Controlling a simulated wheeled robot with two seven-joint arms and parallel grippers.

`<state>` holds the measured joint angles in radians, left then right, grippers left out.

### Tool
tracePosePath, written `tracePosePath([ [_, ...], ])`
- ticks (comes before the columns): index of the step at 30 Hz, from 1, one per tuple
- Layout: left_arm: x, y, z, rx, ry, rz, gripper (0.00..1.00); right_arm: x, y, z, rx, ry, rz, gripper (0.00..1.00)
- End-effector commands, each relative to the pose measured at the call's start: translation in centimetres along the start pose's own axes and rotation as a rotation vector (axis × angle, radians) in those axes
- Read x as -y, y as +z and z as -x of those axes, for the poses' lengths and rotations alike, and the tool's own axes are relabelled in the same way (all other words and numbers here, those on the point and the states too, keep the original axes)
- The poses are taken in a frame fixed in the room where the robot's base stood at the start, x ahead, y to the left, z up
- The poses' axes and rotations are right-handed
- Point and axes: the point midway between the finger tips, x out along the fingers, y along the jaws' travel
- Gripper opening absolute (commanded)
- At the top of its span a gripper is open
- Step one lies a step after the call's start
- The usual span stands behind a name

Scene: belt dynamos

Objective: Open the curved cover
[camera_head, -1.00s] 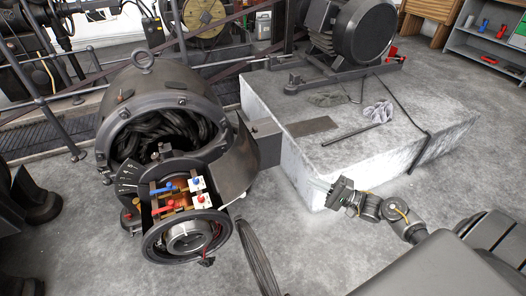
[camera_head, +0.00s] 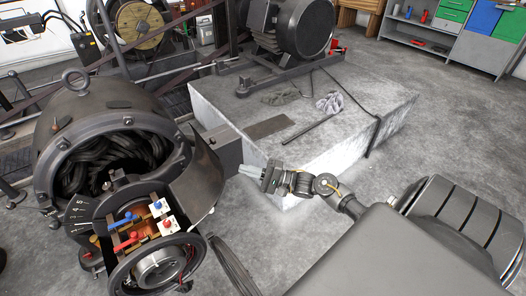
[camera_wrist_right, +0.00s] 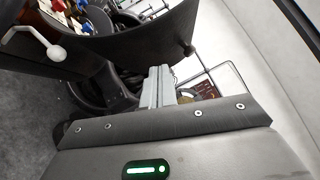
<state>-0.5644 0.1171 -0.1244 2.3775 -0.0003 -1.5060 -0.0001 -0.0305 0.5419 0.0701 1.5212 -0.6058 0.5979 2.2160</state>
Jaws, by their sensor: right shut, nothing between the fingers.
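The dynamo (camera_head: 105,112) stands at left, its round housing showing dark coils. The curved cover (camera_head: 198,182) is a dark bent plate on its right side, beside the terminals with red and blue knobs. My right gripper (camera_head: 243,170) points left toward the cover, with a small gap between them in the head view. Its fingers are together and empty. In the right wrist view the shut fingers (camera_wrist_right: 157,87) lie below the dark cover (camera_wrist_right: 120,42), which has a small knob (camera_wrist_right: 188,49) at its right end. Contact cannot be told. My left gripper is out of view.
A pale concrete block (camera_head: 340,130) stands behind my right gripper, bearing a motor (camera_head: 290,30), rags and a rod. A dark box (camera_head: 218,148) sits between dynamo and block. A thick cable (camera_head: 232,265) runs down to the floor. Shelves stand at the back right.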

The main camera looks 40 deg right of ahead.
Motion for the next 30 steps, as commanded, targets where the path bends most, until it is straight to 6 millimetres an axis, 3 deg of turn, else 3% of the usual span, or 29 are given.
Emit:
tracePosePath([
  [3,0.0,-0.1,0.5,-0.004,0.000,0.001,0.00,0.0,0.9,-1.7,0.002,0.000,-0.001,0.00],
  [9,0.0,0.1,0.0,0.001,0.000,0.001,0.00,0.0,2.4,-3.2,0.001,0.000,0.000,0.00],
  [26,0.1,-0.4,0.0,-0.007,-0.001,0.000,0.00,0.1,3.1,-4.0,0.003,0.005,0.003,0.00],
  [30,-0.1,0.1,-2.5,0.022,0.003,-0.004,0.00,0.6,4.0,-5.7,0.020,0.029,0.019,0.00],
])
